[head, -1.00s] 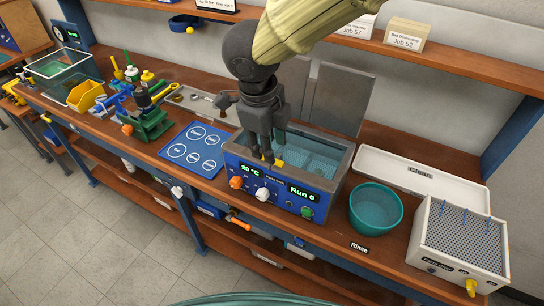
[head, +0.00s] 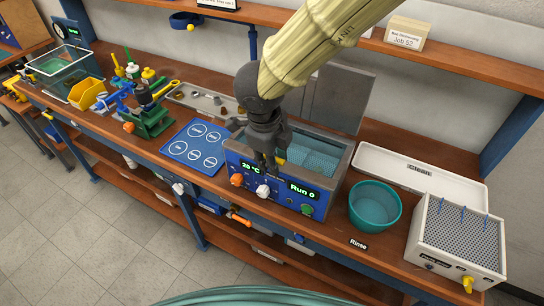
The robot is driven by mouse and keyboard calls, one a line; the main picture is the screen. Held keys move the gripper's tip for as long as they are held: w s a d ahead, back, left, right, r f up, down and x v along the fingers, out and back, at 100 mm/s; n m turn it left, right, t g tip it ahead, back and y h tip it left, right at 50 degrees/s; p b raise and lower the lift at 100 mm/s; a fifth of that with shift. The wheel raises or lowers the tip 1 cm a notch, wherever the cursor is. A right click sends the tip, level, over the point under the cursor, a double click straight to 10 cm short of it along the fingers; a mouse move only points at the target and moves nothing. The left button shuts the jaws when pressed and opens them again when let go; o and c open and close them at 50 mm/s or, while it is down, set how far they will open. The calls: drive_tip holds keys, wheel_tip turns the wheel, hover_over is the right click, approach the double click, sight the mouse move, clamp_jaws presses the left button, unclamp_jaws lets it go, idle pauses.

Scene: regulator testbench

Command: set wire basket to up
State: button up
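The wire basket (head: 316,160) shows as a pale teal mesh inside the tank of the blue-fronted cleaner (head: 235,166). Its exact height in the tank is hard to judge. A small yellow part (head: 281,155) shows at the tank's left side, partly behind my gripper. My dark grey gripper (head: 267,170) points down over the tank's front left edge, in front of that yellow part. Its fingertips look close together, but I cannot tell whether they hold anything. The cleaner's front has lit displays reading about 20 °C and Run 0, with orange, white and green controls.
The cleaner's grey lid (head: 340,98) stands open behind the tank. A teal rinse bowl (head: 375,206), a white Clean tray (head: 420,172) and a perforated peg box (head: 455,240) stand to the right. A blue mat (head: 196,148) and a green vise (head: 150,120) are to the left.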

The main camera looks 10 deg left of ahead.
clamp_jaws()
drive_tip(key=shift+r, duration=0.1)
